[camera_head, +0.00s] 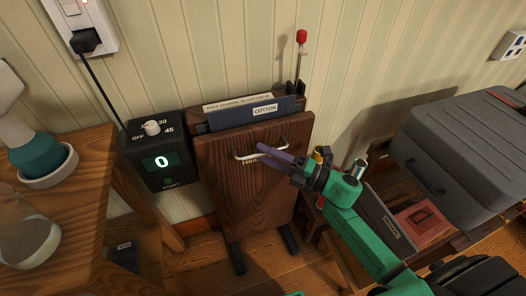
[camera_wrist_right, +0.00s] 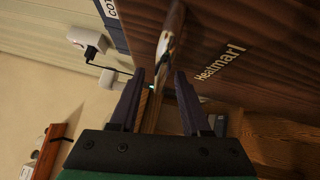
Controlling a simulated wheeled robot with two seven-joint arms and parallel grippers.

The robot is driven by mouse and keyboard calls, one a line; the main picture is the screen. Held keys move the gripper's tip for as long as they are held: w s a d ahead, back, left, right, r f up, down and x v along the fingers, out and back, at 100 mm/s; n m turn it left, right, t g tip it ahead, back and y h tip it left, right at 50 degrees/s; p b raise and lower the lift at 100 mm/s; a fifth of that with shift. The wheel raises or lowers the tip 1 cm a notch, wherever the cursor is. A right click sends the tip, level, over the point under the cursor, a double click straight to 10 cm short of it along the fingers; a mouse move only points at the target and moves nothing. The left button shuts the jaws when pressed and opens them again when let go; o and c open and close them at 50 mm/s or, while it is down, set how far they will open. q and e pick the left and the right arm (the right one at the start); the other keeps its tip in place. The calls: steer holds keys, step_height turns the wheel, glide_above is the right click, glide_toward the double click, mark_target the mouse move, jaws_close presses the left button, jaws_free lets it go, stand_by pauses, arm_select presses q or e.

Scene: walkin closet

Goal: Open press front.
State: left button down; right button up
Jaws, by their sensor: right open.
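The press (camera_head: 228,182) is a dark brown wooden upright unit against the wall, its front panel closed or nearly so. A curved metal handle (camera_head: 243,156) runs across the upper front, above partly hidden lettering. My right gripper (camera_head: 268,152) is at the right part of the handle, its fingers pointing left. In the right wrist view the open fingers (camera_wrist_right: 160,88) are on either side of the line of the handle (camera_wrist_right: 170,38), and the front panel (camera_wrist_right: 255,45) fills the upper right. I cannot tell whether they touch the handle.
A black control box (camera_head: 160,172) showing 0 stands left of the press. A blue COTTON folder (camera_head: 235,115) is at its top, and a red-tipped lever (camera_head: 301,38) rises behind. A wooden table (camera_head: 85,165) stands left; a grey case (camera_head: 465,135) lies right.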

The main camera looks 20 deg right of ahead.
steer(key=shift+w+a+r, duration=0.1)
steer(key=shift+w+a, duration=0.3)
steer(key=shift+a, duration=0.05)
jaws_close()
stand_by(1.1)
